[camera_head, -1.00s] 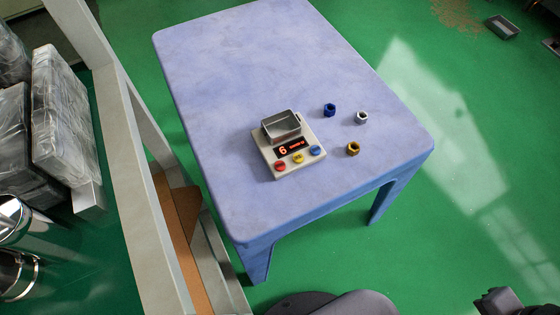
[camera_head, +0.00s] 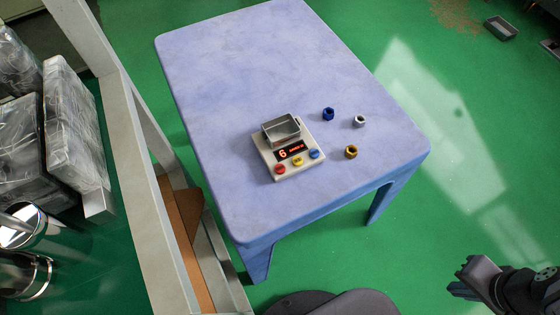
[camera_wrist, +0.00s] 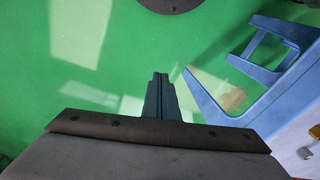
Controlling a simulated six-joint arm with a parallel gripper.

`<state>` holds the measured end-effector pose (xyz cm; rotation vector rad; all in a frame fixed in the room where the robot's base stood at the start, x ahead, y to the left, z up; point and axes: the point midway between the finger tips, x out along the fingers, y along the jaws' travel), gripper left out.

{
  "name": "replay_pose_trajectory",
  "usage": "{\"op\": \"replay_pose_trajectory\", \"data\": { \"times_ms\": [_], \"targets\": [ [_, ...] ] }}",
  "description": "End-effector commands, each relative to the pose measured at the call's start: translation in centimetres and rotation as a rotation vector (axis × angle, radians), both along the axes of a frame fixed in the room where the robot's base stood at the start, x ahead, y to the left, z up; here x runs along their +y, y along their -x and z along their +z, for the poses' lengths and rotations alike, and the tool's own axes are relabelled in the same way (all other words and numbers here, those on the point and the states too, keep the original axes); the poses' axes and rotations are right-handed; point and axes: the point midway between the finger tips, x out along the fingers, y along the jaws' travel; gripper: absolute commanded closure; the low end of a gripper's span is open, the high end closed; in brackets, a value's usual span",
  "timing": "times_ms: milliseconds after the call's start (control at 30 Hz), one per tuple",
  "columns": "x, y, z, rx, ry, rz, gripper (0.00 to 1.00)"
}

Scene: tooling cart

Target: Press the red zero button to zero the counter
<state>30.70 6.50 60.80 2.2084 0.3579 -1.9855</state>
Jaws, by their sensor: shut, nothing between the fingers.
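The counter (camera_head: 268,166) is a pale box on the blue table, with a grey metal tray (camera_head: 282,130) on top. Its dark display shows a red 6. The red button (camera_head: 280,169) is at the left of the front row, beside a yellow button (camera_head: 298,161) and a blue button (camera_head: 314,154). My gripper (camera_wrist: 160,76) is shut and empty in the wrist view, above the green floor. In the head view my arm's end shows at the lower right, off the table and well apart from the counter. The red button is not visible in the wrist view.
On the table (camera_head: 225,75), right of the counter, lie a blue nut (camera_head: 328,114), a silver nut (camera_head: 360,121) and a brass nut (camera_head: 351,152). A pale frame and wrapped packages (camera_head: 72,125) stand at the left. The far part of the tabletop is clear.

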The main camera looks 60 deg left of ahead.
Motion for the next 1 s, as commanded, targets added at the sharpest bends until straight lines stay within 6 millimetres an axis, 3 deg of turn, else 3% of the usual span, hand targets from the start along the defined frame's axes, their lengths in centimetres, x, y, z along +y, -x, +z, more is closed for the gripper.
{"op": "replay_pose_trajectory", "data": {
  "times_ms": [233,467,700,1000],
  "targets": [
    [9.7,-1.0,3.4,-0.140,-0.074,0.364,1.00],
    [18.6,0.7,6.3,-0.278,-0.131,0.679,1.00],
    [26.8,5.0,9.6,-0.430,-0.175,0.987,1.00],
    [34.3,12.9,13.7,-0.629,-0.203,1.333,1.00]
  ]
}}
